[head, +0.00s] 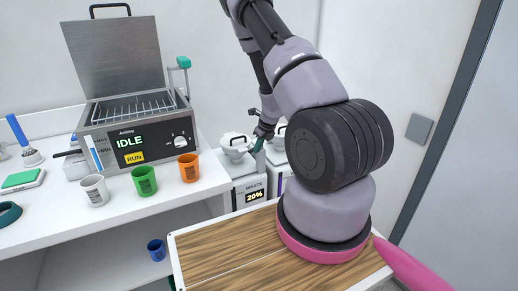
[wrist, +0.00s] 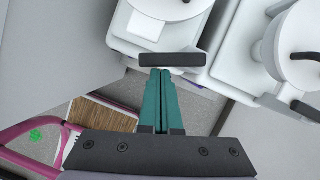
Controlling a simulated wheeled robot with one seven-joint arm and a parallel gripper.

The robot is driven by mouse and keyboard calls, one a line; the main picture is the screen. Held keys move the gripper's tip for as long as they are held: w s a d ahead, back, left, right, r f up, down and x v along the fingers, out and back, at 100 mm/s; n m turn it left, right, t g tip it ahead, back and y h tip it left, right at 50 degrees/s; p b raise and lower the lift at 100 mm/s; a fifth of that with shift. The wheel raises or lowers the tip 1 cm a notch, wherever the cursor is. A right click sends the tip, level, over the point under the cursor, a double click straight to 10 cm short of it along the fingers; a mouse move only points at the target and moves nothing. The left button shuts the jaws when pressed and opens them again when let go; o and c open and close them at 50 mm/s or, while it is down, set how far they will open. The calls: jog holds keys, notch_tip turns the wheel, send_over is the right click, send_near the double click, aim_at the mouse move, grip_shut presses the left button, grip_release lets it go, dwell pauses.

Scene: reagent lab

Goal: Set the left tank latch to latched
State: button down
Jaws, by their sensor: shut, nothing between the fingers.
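The left tank (head: 243,172) is white, with a round lid and a screen reading 20%. It stands on the floor beyond the wooden top. In the wrist view the left tank (wrist: 178,42) is at the top centre. A dark bar, apparently its latch (wrist: 172,59), lies crosswise at its near edge. My gripper (wrist: 160,98) has teal fingers, shut and empty, with their tips right at the bar; I cannot tell if they touch it. In the head view my gripper (head: 260,143) is beside the left tank's lid. The latch cannot be made out there.
The right tank (wrist: 270,60) stands close beside the left one, with its own dark bar. A white bench (head: 160,212) with an open-lidded bath (head: 140,125) and coloured mugs is at left. A wooden top (head: 225,248) lies in front of the tanks.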

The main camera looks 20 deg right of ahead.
jog(key=shift+w+a+m+h, duration=0.4)
jog(key=shift+w+a+m, duration=0.2)
jog(key=shift+m, duration=0.5)
jog(key=shift+w+a, duration=0.1)
jog(key=shift+w, duration=0.05)
